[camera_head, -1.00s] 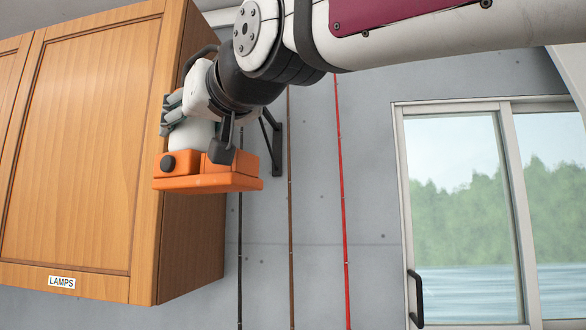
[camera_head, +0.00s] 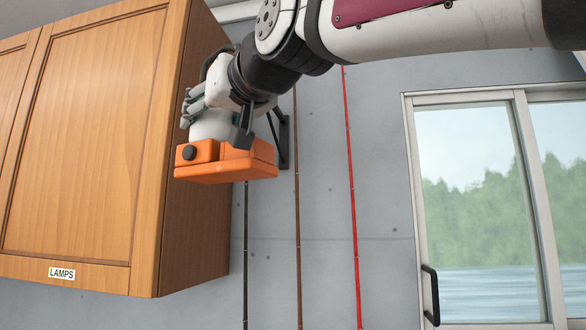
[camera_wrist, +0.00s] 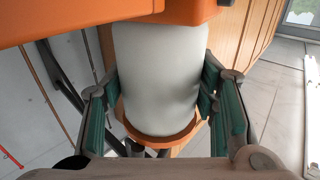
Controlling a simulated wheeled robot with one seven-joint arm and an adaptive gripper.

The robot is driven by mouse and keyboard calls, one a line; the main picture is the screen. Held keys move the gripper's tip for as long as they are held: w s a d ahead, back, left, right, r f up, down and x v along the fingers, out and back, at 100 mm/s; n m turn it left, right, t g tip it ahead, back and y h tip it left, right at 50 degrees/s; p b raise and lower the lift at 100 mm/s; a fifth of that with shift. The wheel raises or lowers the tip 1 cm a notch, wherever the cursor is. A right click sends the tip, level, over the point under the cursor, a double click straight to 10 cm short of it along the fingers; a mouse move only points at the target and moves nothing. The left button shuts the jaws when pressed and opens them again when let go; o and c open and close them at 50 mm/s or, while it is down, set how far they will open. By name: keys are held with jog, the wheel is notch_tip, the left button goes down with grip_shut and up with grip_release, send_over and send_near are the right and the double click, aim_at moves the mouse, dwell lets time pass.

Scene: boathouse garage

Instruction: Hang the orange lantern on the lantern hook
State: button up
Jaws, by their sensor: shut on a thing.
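The orange lantern (camera_head: 226,165) has an orange base with a dark knob and a pale cylindrical globe. It hangs roughly upright in the air in front of the cabinet's right edge. My gripper (camera_head: 216,122) is shut around the globe; in the wrist view its green-padded fingers (camera_wrist: 160,104) flank the pale globe (camera_wrist: 160,75) on both sides. A black wall bracket (camera_head: 284,140), apparently the lantern hook, shows behind and right of the lantern, partly hidden by my gripper and arm. Its hanging end cannot be made out. The lantern looks apart from it.
A wooden wall cabinet (camera_head: 85,150) labelled LAMPS stands close on the left. Black, brown (camera_head: 298,230) and red rods (camera_head: 352,200) stand along the grey wall. A sliding glass door (camera_head: 480,200) is at the right. The wall between rods and door is clear.

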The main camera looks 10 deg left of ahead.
jog(key=shift+w+d+f+b, duration=0.1)
jog(key=shift+w+b, duration=0.35)
jog(key=shift+w, duration=0.25)
jog(key=shift+w+f+b, duration=0.2)
jog(key=shift+w+b, duration=0.15)
jog(key=shift+w+f, duration=0.1)
jog(key=shift+f, duration=0.1)
jog(key=o, duration=1.4)
jog(key=shift+c, duration=0.2)
jog(key=v, duration=1.2)
jog(key=shift+d, duration=0.1)
